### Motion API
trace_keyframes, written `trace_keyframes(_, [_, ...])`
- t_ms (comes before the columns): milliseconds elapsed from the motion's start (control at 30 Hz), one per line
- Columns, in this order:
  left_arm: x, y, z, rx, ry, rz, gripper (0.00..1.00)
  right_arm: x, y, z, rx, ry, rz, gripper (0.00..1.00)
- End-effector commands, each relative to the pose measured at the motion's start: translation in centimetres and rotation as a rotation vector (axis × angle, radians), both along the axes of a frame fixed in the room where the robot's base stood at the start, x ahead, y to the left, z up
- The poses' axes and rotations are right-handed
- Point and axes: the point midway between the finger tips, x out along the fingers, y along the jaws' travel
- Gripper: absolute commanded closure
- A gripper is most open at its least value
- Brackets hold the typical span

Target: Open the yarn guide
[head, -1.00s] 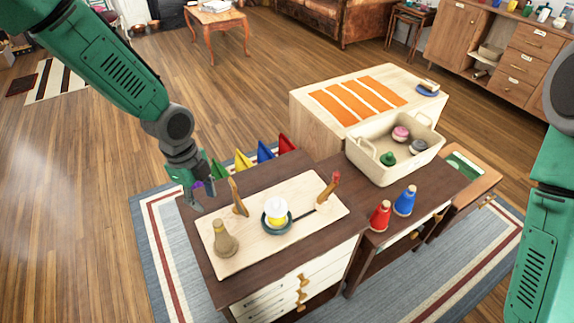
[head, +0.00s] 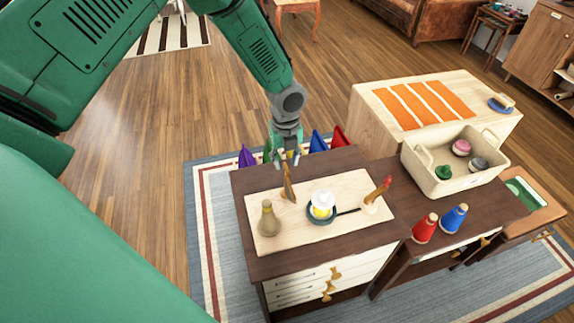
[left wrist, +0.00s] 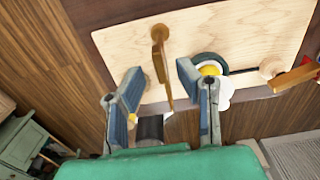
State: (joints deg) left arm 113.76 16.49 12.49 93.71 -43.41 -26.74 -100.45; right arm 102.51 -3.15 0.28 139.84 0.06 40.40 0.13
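A pale wooden board (head: 290,235) lies on the dark cabinet top. A flat upright wooden piece (head: 289,184), perhaps the yarn guide, stands near the board's back edge. My left gripper (head: 286,162) hangs just behind and above it. In the left wrist view, my left gripper (left wrist: 165,95) is open. The wooden piece (left wrist: 161,62) shows between and beyond its two fingers, with no visible grip on it. A second wooden piece with a red tip (head: 379,190) leans at the board's right. I cannot tell which one is the guide. My right gripper is out of view.
On the board are a brown bottle-shaped object (head: 268,218) and a dark dish (head: 318,217) with a white and yellow item. Red (head: 425,228) and blue (head: 454,219) cones stand to the right. A cream basket (head: 463,182) stands beyond. Coloured flags are behind the cabinet.

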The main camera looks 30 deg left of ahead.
Motion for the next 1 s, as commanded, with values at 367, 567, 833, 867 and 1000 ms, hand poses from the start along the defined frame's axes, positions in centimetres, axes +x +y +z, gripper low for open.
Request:
trace_keyframes(367, [0.0, 0.0, -2.7, -0.001, -0.001, 0.000, 0.71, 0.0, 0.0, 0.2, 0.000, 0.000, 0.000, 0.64])
trace_keyframes(567, [0.0, 0.0, -2.7, -0.001, -0.001, 0.000, 0.74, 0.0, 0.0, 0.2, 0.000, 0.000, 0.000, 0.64])
trace_keyframes(833, [0.0, 0.0, -2.7, -0.001, -0.001, 0.001, 1.00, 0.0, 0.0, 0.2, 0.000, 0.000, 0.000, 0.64])
trace_keyframes(867, [0.0, 0.0, -2.7, -0.001, -0.001, 0.002, 1.00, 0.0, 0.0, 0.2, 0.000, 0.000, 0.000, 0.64])
trace_keyframes(1000, [0.0, 0.0, -2.7, 0.000, -0.001, 0.018, 1.00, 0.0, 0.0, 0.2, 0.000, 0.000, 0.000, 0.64])
